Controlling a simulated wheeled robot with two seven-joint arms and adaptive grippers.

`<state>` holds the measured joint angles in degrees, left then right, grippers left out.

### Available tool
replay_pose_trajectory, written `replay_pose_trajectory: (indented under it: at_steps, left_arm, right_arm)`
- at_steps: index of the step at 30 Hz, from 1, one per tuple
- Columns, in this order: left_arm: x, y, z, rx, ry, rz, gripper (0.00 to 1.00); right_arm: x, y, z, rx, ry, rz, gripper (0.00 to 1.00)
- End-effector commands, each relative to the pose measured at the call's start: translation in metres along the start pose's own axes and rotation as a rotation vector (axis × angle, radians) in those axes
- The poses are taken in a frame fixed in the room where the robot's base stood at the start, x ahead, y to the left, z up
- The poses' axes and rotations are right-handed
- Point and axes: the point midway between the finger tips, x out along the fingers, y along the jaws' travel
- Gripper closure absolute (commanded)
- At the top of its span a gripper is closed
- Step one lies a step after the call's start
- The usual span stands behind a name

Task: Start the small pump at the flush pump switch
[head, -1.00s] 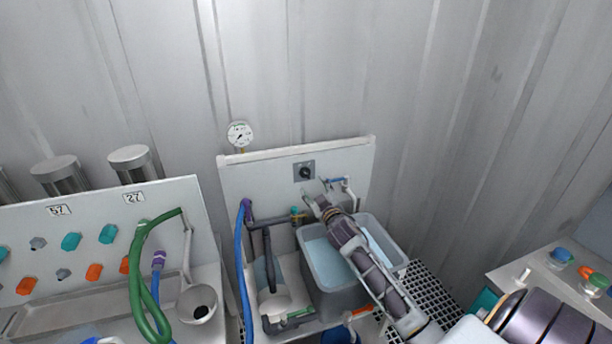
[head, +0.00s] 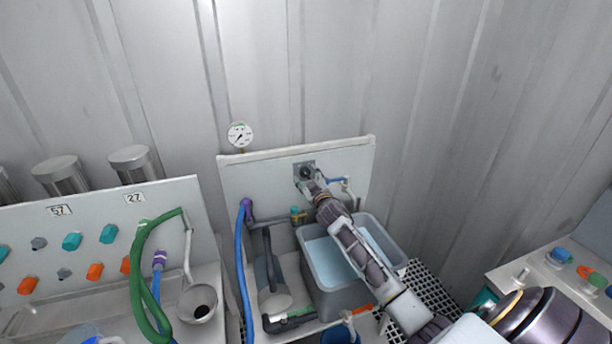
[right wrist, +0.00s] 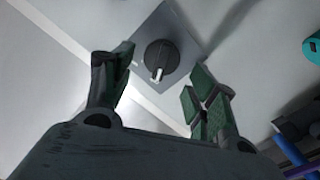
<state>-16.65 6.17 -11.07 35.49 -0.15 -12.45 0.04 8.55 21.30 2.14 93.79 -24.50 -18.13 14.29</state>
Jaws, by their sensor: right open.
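The flush pump switch is a black rotary knob with a pale mark on a grey square plate. In the head view the switch (head: 306,168) sits near the top of the white panel, partly covered by my right gripper (head: 308,181). In the right wrist view the knob (right wrist: 161,60) lies ahead of and between the open fingers of my right gripper (right wrist: 157,90), with no finger clearly touching it. Its pale mark points toward the bottom of that picture. The small pump is not clearly identifiable. My left gripper is not in view.
The white panel (head: 236,184) carries a pressure gauge (head: 240,134) above its top edge. A grey tub of water (head: 338,298) stands below my right arm. A blue hose (head: 242,270) runs down the panel's left side. A green hose (head: 138,290) hangs on the left bench.

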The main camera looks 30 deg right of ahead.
Motion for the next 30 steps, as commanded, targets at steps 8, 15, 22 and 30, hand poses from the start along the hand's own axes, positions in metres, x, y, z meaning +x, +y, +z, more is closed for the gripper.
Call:
replay_pose_trajectory:
  at_steps: [8,15,22,30]
  left_arm:
    - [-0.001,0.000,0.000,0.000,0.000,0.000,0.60]
    - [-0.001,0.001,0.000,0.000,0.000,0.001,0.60]
    - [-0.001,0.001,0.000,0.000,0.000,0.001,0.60]
    - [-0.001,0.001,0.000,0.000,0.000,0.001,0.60]
  right_arm:
    - [0.019,0.000,0.000,0.000,0.000,0.001,0.42]
    - [0.026,0.000,0.000,-0.001,0.000,0.000,0.42]
    - [0.026,0.000,0.000,0.000,0.000,0.000,0.42]
    - [0.026,0.000,0.000,0.000,0.000,0.000,0.69]
